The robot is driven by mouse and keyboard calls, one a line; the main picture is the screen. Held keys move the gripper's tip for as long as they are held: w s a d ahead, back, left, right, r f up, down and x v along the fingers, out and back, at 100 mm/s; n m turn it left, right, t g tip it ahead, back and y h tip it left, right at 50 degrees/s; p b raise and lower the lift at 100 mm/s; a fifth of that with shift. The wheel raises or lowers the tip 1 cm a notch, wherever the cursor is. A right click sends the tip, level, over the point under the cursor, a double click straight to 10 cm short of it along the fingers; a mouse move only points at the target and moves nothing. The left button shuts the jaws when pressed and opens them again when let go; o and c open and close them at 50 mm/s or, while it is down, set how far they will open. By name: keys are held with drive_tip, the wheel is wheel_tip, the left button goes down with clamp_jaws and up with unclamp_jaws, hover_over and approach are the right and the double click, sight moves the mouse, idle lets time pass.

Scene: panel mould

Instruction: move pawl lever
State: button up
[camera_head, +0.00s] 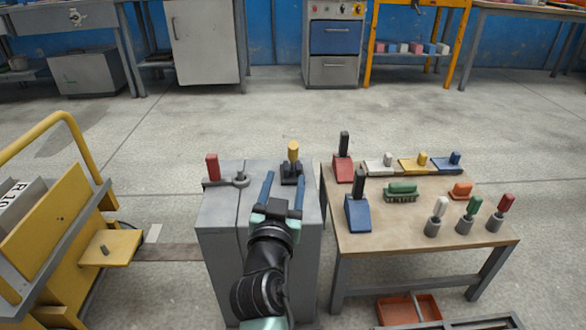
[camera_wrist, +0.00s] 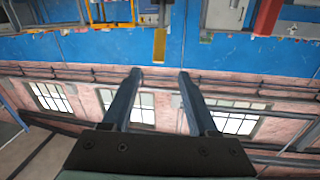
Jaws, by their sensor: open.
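A grey cabinet (camera_head: 219,222) bears two levers on its top; no label shows which is the pawl lever. One has a red upright grip (camera_head: 212,167) on a flat dark arm running to a round grey pivot (camera_head: 241,179). The other has a yellow upright grip (camera_head: 293,151) on a black base (camera_head: 291,173) at the cabinet's back right. My gripper (camera_head: 285,175) is open and empty, its blue fingers pointing toward the yellow grip. In the wrist view the open fingers (camera_wrist: 160,73) have a yellow bar (camera_wrist: 160,45) beyond them, apparently that grip; nothing is between them.
A wooden table (camera_head: 390,225) with several coloured levers and handles stands close at the right. A yellow cart (camera_head: 62,225) stands at the left. A red tray (camera_head: 408,308) lies low under the table. Open floor (camera_head: 260,120) lies behind the cabinet.

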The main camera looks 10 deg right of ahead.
sight(293, 155)
drive_tip(key=b+x, duration=0.2)
drive_tip(key=x, duration=0.2)
drive_tip(key=b+x, duration=0.2)
drive_tip(key=x, duration=0.2)
drive_tip(key=f+b+x, duration=0.1)
drive_tip(key=b+x, duration=0.1)
drive_tip(key=x, duration=0.2)
drive_tip(key=shift+w+d+r+b, duration=0.1)
drive_tip(key=shift+w+d+b, duration=0.15)
drive_tip(key=shift+w+b, duration=0.15)
clamp_jaws()
idle(1.2)
